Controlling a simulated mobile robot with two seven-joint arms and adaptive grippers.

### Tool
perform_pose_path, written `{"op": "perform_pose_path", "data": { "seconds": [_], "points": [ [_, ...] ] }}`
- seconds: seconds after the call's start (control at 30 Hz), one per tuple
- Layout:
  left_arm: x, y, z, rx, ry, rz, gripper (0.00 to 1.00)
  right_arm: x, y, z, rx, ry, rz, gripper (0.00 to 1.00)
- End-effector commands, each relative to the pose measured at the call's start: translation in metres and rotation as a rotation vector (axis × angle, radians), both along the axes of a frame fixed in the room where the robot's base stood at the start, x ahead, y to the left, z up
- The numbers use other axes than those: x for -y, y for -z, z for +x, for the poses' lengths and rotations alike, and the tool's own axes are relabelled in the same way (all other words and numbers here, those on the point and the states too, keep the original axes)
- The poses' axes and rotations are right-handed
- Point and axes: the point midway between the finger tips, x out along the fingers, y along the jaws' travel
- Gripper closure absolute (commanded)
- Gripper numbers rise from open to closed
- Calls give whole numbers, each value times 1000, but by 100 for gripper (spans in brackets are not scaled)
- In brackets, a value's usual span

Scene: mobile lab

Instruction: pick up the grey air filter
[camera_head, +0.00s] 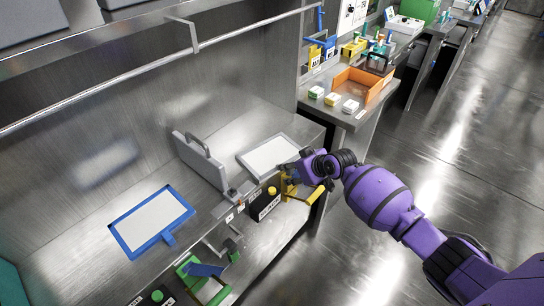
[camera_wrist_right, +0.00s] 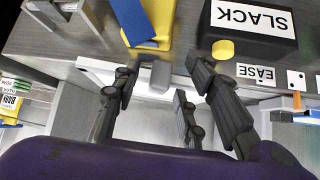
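The grey air filter (camera_head: 270,154) is a pale flat panel with a thin grey rim, lying on the metal bench near its right end. In the right wrist view, its pale edge (camera_wrist_right: 140,90) and a short grey tab (camera_wrist_right: 160,76) show. My right gripper (camera_head: 287,178) is at the panel's near right corner, by the yellow clamp. In the wrist view its fingers (camera_wrist_right: 162,80) are apart, with the grey tab between their tips. Contact with the tab cannot be told. My left gripper is not in view.
A blue-framed panel (camera_head: 121,239) lies to the left. A grey upright plate (camera_head: 196,158) stands between the panels. A yellow clamp (camera_wrist_right: 150,20) and black block labelled SLACK (camera_wrist_right: 250,25) are close to my right fingers. An orange tray (camera_head: 352,78) stands on the farther bench.

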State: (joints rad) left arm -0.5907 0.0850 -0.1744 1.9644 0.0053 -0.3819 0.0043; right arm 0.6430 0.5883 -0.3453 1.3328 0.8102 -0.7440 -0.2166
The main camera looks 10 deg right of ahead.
Motion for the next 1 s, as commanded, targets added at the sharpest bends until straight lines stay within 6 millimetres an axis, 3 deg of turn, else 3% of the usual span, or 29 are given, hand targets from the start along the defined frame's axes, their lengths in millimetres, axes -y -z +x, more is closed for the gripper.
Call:
{"op": "perform_pose_path", "data": {
  "seconds": [0.17, 0.47, 0.8, 1.0],
  "points": [
    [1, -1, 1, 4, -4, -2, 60, 0, -1, 0, 1, -1, 0, 61],
    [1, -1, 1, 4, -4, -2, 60, 0, -1, 0, 0, -1, -1, 99],
    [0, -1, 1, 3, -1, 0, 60, 0, -3, 1, 2, 0, 0, 100],
    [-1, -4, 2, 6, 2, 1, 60, 0, -31, 2, 7, -2, 0, 100]
  ]
}}
